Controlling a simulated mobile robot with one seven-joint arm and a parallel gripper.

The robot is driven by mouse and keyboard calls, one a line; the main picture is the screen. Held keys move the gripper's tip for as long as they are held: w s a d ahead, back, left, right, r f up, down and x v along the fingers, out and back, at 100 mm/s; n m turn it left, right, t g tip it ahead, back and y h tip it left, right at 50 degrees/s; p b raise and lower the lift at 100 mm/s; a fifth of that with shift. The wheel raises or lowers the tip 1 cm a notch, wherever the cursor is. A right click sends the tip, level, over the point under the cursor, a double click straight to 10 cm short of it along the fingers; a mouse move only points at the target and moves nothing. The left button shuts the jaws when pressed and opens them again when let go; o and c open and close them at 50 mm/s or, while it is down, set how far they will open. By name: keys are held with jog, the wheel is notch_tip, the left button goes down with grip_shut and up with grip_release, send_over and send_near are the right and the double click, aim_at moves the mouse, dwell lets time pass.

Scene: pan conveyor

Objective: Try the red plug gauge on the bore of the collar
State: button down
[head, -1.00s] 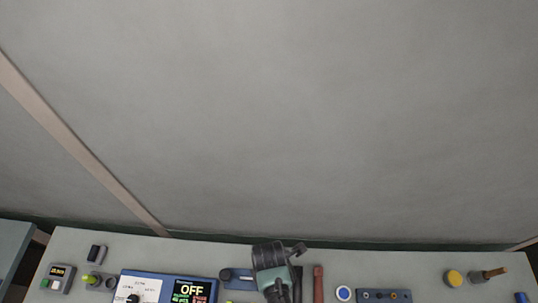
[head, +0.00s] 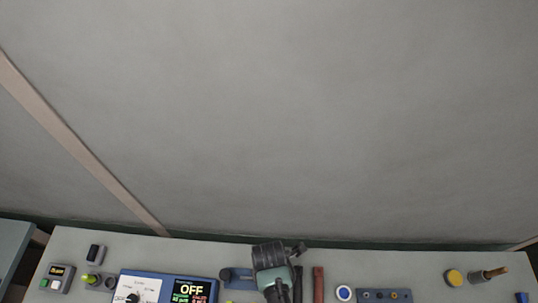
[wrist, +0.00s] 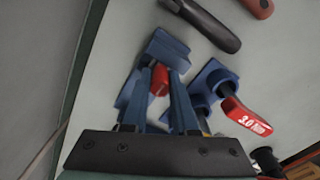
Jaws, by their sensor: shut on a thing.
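My gripper (wrist: 158,84) shows in the wrist view with its two blue fingers close together. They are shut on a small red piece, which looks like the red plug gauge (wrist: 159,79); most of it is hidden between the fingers. A blue block (wrist: 166,44) lies just beyond the fingertips. In the head view my arm hides the gripper's tips.
A black handle (wrist: 205,22) lies beyond the blue blocks.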

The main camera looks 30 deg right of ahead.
jog(key=shift+r+p, duration=3.55)
jog(key=shift+p, duration=0.05)
